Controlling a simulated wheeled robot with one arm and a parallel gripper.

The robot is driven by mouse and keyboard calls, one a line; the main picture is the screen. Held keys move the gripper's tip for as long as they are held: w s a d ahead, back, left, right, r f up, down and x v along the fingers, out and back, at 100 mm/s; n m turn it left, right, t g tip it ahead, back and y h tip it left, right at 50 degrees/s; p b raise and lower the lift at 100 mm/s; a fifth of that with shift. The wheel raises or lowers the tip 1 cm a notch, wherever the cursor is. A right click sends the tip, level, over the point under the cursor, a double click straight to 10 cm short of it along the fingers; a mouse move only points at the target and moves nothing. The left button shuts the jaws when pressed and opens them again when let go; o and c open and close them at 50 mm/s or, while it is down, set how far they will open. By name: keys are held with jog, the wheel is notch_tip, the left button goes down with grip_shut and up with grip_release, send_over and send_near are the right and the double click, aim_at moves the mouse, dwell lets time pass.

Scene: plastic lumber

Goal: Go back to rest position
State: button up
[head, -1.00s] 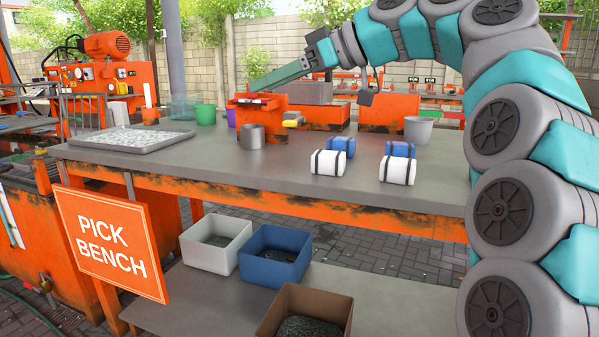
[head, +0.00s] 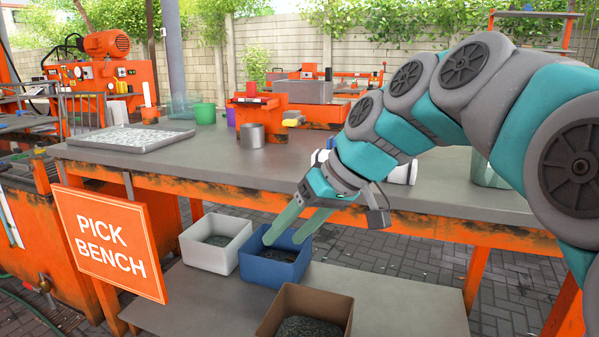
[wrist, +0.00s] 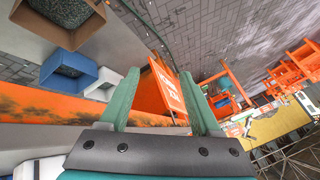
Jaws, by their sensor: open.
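My gripper (head: 284,238) points down and to the left in the head view, at the front edge of the pick bench (head: 240,165). Its two green fingers are apart with nothing between them. In the picture its tips overlap the blue bin (head: 273,268) on the lower shelf; how far above the bin they are, I cannot tell. In the wrist view my gripper (wrist: 158,75) is also open and empty, with the orange sign (wrist: 168,88) seen between the fingers. My arm is bent low over the bench's right part.
A grey-white bin (head: 212,258) and a brown bin (head: 290,310) stand beside the blue one. My arm partly hides strapped bundles, one white (head: 403,172). A metal cup (head: 251,135) and a shallow tray (head: 130,142) stand on the bench. The bench's front middle is clear.

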jog(key=s+d+f+m+g+h, duration=0.1)
jog(key=s+d+f+m+h, duration=0.1)
jog(key=s+d+f, duration=0.3)
jog(key=s+d+f+m+g+h, duration=0.1)
jog(key=s+d+f+m+h, duration=0.1)
jog(key=s+d+f, duration=0.4)
jog(key=s+d+f+m+g+h, duration=0.2)
jog(key=s+d+f, duration=0.3)
jog(key=s+f, duration=0.8)
jog(key=shift+s+d+f+m+h, duration=0.15)
jog(key=shift+s+m+h, duration=0.25)
jog(key=shift+s, duration=0.3)
